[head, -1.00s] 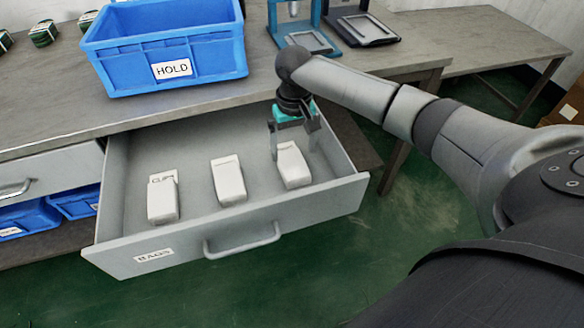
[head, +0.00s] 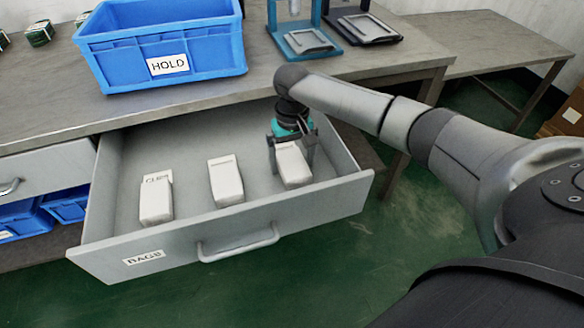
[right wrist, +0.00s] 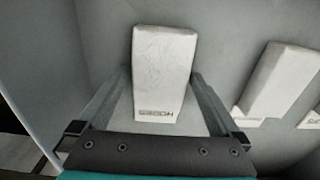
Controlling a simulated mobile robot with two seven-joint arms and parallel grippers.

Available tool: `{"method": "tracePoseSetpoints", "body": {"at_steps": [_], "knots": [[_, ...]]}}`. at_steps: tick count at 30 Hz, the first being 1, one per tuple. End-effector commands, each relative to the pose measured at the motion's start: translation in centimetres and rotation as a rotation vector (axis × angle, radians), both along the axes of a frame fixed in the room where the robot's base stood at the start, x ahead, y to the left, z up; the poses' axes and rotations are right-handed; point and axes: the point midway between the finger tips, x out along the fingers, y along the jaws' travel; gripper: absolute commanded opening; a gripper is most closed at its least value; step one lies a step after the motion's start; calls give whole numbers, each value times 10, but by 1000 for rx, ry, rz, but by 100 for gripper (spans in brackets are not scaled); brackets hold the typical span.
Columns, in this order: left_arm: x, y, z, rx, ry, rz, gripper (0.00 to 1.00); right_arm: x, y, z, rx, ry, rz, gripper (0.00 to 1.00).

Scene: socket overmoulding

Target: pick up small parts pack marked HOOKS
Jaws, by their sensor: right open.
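The HOOKS pack (head: 294,170) is a white pack lying in the open drawer, the rightmost of three in the head view. In the right wrist view the pack (right wrist: 163,68) shows its lettering upside down, and it lies between the two fingers. My right gripper (head: 291,160) is open, with its fingers down on either side of the pack. In the right wrist view the fingers (right wrist: 160,100) stand apart from the pack's sides, with a gap on each side. My left gripper is not in view.
The drawer (head: 225,229) is labelled BAGS. A pack marked CLIPS (head: 156,198) and a middle white pack (head: 226,182) lie to the left, with bare floor between. A blue HOLD bin (head: 160,45) stands on the bench above. The drawer's right wall (head: 336,147) is close to my gripper.

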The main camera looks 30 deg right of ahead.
Motion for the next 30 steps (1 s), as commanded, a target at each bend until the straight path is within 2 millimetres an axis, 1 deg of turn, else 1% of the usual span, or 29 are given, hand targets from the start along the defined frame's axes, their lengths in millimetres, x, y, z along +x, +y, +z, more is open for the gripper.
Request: {"method": "tracePoseSetpoints", "body": {"at_steps": [8, 9, 27, 30], "knots": [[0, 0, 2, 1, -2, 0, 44, 0, 0, -1, 0, 1, 0, 100], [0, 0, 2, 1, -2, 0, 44, 0, 0, -1, 0, 1, 0, 98], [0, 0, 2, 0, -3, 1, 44, 0, 0, -1, 0, 0, 0, 30], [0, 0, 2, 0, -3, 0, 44, 0, 0, -1, 0, 0, 0, 30]]}}
